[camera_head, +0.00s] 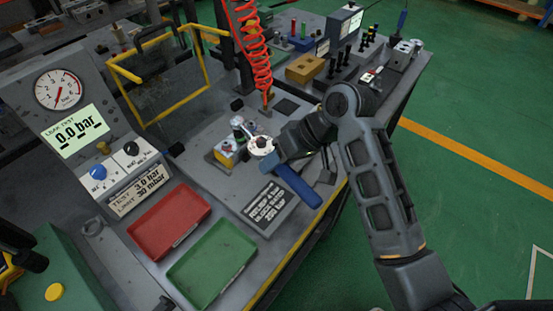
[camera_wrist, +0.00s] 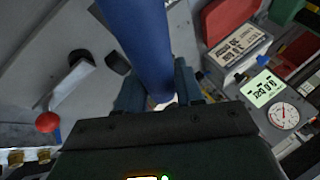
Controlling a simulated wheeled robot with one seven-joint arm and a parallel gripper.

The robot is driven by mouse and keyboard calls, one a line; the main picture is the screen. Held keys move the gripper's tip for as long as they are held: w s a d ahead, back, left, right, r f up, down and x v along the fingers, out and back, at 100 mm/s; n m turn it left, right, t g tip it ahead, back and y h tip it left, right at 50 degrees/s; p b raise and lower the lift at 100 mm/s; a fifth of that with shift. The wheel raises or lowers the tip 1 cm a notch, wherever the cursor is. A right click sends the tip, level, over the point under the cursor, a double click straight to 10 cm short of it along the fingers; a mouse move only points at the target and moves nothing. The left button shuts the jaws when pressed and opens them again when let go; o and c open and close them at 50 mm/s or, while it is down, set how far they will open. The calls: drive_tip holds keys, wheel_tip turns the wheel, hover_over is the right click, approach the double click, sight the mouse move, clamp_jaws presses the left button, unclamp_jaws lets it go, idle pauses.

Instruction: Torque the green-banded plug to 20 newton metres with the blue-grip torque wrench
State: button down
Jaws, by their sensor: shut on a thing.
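The torque wrench's blue grip (camera_head: 298,187) slants down to the right over the bench. My gripper (camera_head: 284,158) is shut on the wrench near the upper end of this grip. In the wrist view the blue grip (camera_wrist: 138,40) runs up from between the fingers of my gripper (camera_wrist: 158,92). A round white-faced part (camera_head: 261,145) sits just left of my gripper, beside a small block with yellow sides (camera_head: 226,154). I cannot tell whether the wrench touches the block. The green-banded plug cannot be made out clearly; small fittings stand on the block.
A red tray (camera_head: 170,222) and a green tray (camera_head: 212,262) lie at the front. The test panel (camera_head: 70,120) reads 0.0 bar. A yellow frame guard (camera_head: 165,75) and a coiled red hose (camera_head: 253,50) stand behind. A label plate (camera_head: 270,208) lies beneath the grip.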

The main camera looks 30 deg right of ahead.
drive_tip(key=shift+f, duration=0.3)
idle(0.4)
drive_tip(key=shift+a+r+m+p, duration=0.1)
drive_tip(key=shift+a+m+p, duration=0.2)
drive_tip(key=shift+a+p, duration=0.15)
drive_tip(key=shift+a+m+t+h+p, duration=0.35)
drive_tip(key=shift+a+m+t, duration=0.2)
drive_tip(key=shift+a, duration=0.3)
drive_tip(key=shift+w+a+m+t+h, duration=0.15)
drive_tip(key=shift+a+m+t+h, duration=0.1)
drive_tip(key=shift+a+m, duration=0.35)
drive_tip(key=shift+w+a+m+t+h, duration=0.1)
drive_tip(key=shift+a+m+h, duration=0.1)
drive_tip(key=shift+a+m, duration=0.35)
drive_tip(key=shift+a, duration=0.2)
